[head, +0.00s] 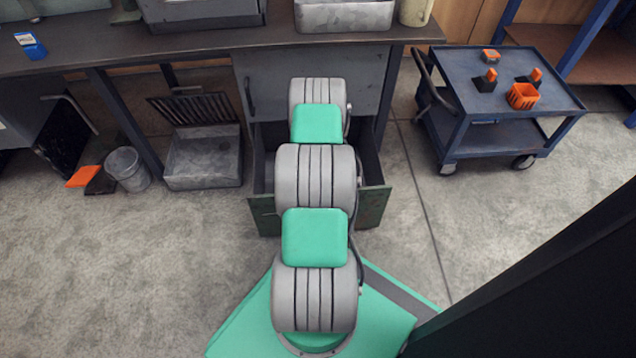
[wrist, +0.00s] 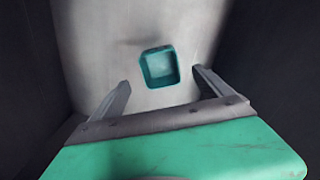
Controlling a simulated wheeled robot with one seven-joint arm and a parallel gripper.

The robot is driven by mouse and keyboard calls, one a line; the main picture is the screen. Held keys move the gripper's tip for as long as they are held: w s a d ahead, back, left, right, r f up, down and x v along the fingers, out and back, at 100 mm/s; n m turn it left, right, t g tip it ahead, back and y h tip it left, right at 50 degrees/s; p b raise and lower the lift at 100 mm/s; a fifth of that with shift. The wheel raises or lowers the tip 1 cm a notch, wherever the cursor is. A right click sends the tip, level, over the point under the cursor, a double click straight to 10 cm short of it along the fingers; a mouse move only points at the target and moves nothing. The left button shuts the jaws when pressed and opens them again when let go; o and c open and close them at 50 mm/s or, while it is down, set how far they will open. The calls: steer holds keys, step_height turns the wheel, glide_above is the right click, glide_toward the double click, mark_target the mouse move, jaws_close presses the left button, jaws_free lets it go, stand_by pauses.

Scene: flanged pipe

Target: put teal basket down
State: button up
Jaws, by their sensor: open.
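The teal basket (wrist: 161,68) shows in the wrist view as a small open square box. It rests on the pale floor of what looks like the open drawer (head: 374,206), between dark side walls. My gripper (wrist: 161,77) is open, with one finger on each side of the basket in the picture. Gaps show between the fingers and the basket, and it looks beyond the fingertips. In the head view my arm reaches over the drawer and hides the gripper and the basket.
The workbench (head: 100,43) stands above the drawer. A grey metal bin (head: 203,165) and a bucket (head: 127,168) are on the floor at left. A blue cart (head: 500,112) with an orange basket (head: 522,96) stands at right. Floor between drawer and cart is clear.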

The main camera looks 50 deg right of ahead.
steer(key=w+a+r+m, duration=0.3)
steer(key=w+a+r, duration=0.2)
steer(key=a+r, duration=0.6)
steer(key=w+a+r+m, duration=0.2)
steer(key=w+a+r, duration=0.4)
steer(key=r, duration=0.8)
steer(key=s+a+r+m+t, duration=0.1)
steer(key=s+a+r+m, duration=0.15)
steer(key=a+r, duration=0.4)
steer(key=s+a+r+m+t, duration=0.1)
steer(key=s+a+r+m, duration=0.2)
steer(key=a, duration=0.7)
steer(key=s+a+r+m, duration=0.2)
steer(key=s+a+r, duration=0.1)
steer(key=s+a, duration=0.5)
steer(key=shift+s+a+p, duration=0.3)
steer(key=shift+a+p, duration=0.1)
steer(key=shift+a, duration=0.05)
steer(key=shift+r, duration=0.1)
